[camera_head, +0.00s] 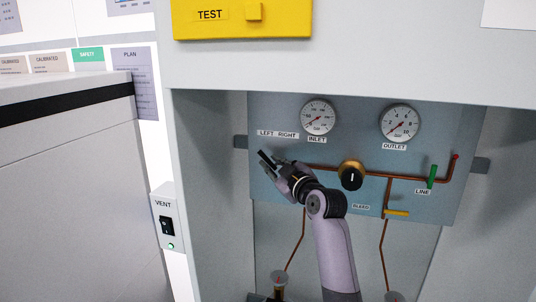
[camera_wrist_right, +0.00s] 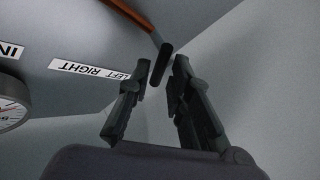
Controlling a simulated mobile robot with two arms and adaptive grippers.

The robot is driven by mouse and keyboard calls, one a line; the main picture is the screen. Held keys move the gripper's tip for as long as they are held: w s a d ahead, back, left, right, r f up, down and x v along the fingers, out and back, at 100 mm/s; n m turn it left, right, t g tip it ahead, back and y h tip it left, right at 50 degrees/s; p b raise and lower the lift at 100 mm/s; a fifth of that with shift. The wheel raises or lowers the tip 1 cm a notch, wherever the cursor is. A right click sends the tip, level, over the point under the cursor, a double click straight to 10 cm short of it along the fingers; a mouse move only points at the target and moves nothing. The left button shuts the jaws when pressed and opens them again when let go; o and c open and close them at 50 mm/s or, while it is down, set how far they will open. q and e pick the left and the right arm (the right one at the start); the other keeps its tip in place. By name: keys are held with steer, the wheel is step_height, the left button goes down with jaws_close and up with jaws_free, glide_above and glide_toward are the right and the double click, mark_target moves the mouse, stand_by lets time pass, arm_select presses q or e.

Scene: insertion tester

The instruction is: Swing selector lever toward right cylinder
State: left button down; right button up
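The selector lever shows in the right wrist view as a dark rounded grip (camera_wrist_right: 165,62) on a thin rod beside a copper-coloured pipe. My right gripper (camera_wrist_right: 161,66) is open, with a dark finger on either side of the grip near the fingertips; I cannot tell whether either finger touches it. In the head view my right gripper (camera_head: 266,160) is at the panel's left side, below the LEFT RIGHT label (camera_head: 278,134), and mostly hides the lever. The right cylinder's top (camera_head: 395,296) and the left cylinder (camera_head: 279,281) show at the bottom edge. My left gripper is out of view.
The panel (camera_head: 440,130) carries an inlet gauge (camera_head: 318,117), an outlet gauge (camera_head: 400,122), a black and brass knob (camera_head: 351,177), a green line handle (camera_head: 432,176) and a yellow bleed handle (camera_head: 397,213). Cabinet walls enclose both sides.

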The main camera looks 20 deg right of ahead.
mark_target(269, 162)
steer(key=shift+w+a+p, duration=0.15)
steer(key=shift+w+p, duration=0.1)
steer(key=shift+w, duration=0.6)
steer(key=shift+w+a+p, duration=0.1)
steer(key=shift+w+p, duration=0.1)
steer(key=shift+w, duration=0.6)
jaws_close()
steer(key=shift+f, duration=0.1)
